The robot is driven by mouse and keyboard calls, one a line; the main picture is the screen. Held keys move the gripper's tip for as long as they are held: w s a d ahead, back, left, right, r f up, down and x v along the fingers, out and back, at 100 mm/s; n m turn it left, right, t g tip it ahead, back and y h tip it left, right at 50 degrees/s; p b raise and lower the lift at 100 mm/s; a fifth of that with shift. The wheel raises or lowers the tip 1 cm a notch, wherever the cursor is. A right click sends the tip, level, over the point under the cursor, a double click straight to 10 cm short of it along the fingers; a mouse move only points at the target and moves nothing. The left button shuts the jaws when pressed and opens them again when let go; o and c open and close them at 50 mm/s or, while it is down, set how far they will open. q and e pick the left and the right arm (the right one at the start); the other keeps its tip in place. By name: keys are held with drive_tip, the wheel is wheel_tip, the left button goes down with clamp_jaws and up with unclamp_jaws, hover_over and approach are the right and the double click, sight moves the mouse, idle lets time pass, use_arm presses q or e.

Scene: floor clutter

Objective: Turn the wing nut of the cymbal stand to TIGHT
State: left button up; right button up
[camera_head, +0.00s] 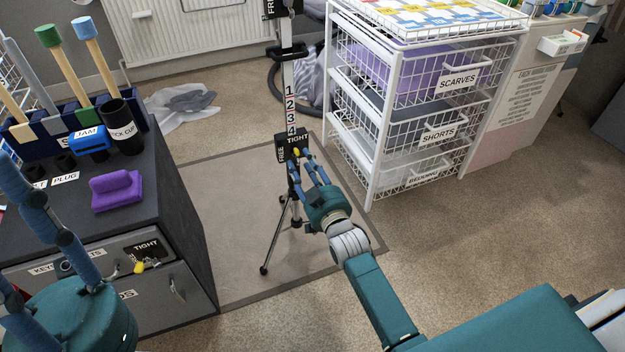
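The cymbal stand (289,100) is a slim upright post on a black tripod, standing on a mat in the middle. Its black collar carries a plate (294,141) reading FREE on its left side and TIGHT along its top. A small yellow wing nut (296,152) sits on the collar, its exact angle hard to read. My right gripper (306,165) reaches up from the lower right, its blue fingers at the nut. Whether they touch or grip it is unclear. My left gripper (50,240) is close to the camera at the lower left, fingers spread, partly out of frame.
A dark cabinet (185,200) at left holds mallets, cups and a purple block (117,190). Its front has another yellow knob (139,267) beside a TIGHT label. A white wire basket rack (372,150) stands right of the stand. Carpet (480,230) lies open at right.

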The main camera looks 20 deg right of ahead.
drive_tip(key=s, duration=0.9)
drive_tip(key=shift+s+d, duration=0.2)
drive_tip(key=shift+s, duration=0.2)
